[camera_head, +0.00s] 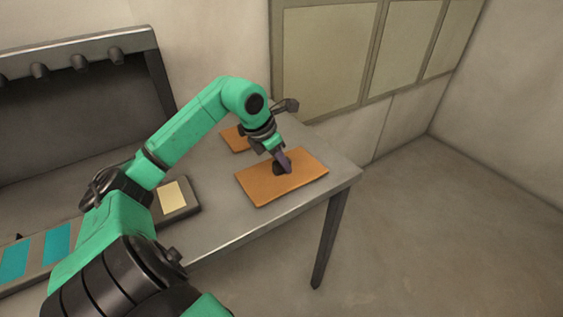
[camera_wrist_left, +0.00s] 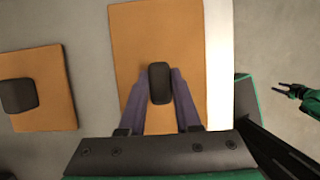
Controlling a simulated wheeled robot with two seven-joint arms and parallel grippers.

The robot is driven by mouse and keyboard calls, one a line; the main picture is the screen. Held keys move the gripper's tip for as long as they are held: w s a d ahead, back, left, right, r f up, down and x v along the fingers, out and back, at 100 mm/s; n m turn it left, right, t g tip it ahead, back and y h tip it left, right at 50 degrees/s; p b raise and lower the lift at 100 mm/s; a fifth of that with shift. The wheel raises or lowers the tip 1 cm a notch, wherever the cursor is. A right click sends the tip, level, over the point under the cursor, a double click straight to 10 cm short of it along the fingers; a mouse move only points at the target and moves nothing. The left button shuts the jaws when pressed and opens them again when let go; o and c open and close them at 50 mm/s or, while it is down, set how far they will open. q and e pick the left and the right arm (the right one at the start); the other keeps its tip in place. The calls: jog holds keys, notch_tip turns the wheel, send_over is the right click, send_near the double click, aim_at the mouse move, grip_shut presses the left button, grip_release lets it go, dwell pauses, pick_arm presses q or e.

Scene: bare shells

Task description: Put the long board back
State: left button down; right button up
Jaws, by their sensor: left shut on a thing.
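The long board (camera_head: 300,183) is a flat orange-brown rectangle with a dark knob (camera_wrist_left: 160,70) in its middle. It is at the right end of the grey table, and I cannot tell whether it touches the top. My left gripper (camera_head: 283,165) points down and is shut on the knob, one finger on each side in the left wrist view. A smaller orange-brown board (camera_wrist_left: 58,95) with a dark knob lies apart to the left there, and is partly hidden behind my left arm in the head view (camera_head: 232,136). My right gripper (camera_wrist_left: 284,90) shows small at the right of the wrist view, fingers apart and empty.
A grey strip-like base (camera_head: 195,208) with cyan and pale yellow patches lies along the table's front, partly behind my arm. A dark-backed rack with knobs (camera_head: 80,62) stands at the back left. The table's edge (camera_wrist_left: 219,60) runs close beside the long board, with open floor beyond.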

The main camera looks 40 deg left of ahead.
pick_arm(q)
jog(key=shift+f, duration=0.2)
jog(key=c, duration=0.6)
grip_release()
jog(key=shift+r, duration=0.15)
jog(key=shift+r, duration=0.25)
jog(key=b+v, duration=0.1)
jog(key=v, duration=1)
jog(key=shift+s+r+b, duration=0.2)
jog(key=shift+r+b, duration=0.15)
jog(key=shift+b, duration=0.05)
